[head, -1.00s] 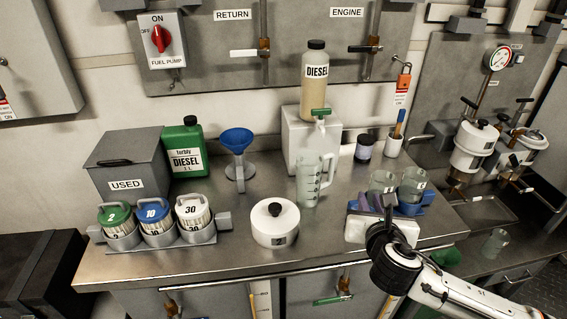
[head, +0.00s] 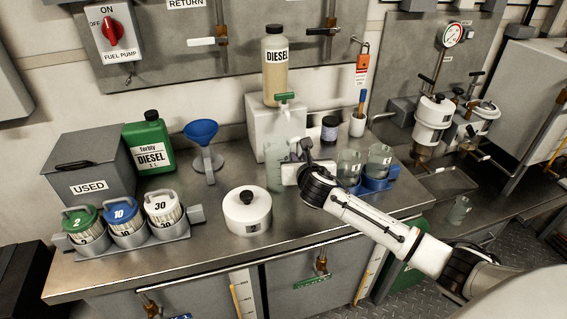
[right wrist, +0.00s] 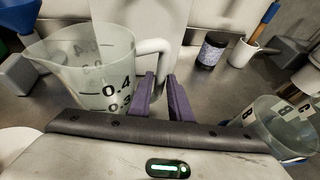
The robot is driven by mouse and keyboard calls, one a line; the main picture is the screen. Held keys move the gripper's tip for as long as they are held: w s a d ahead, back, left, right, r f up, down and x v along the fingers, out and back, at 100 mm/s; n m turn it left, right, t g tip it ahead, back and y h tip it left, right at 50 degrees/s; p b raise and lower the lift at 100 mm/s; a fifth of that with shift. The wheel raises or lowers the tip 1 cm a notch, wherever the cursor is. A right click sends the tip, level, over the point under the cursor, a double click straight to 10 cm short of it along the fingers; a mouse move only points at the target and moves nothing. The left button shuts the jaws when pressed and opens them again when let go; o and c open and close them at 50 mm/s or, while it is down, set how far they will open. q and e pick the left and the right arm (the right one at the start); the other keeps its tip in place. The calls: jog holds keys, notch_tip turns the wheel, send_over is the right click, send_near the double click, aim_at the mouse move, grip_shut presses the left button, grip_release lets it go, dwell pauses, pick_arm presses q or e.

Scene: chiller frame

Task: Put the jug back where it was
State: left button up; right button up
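The jug (head: 276,168) is clear with dark marks and stands upright on the steel bench, below the green tap (head: 285,98). In the right wrist view the jug (right wrist: 88,75) is at the left, its handle towards my fingers. My right gripper (right wrist: 163,80) has its two purple fingers apart at the handle, with the handle's lower part at the gap between the tips. I see no clear grip on it. In the head view my right gripper (head: 292,168) is beside the jug, its fingers mostly hidden by the wrist. My left gripper is out of view.
Two beakers (head: 364,163) in a blue holder (head: 375,184) stand close right of my gripper. A white lidded pot (head: 247,211) is in front left. A dark jar (head: 329,129) and a white cup (head: 357,126) stand behind. The blue funnel (head: 201,132) is farther left.

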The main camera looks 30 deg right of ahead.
jog(key=shift+x, duration=1)
grip_shut()
jog(key=shift+r, duration=0.1)
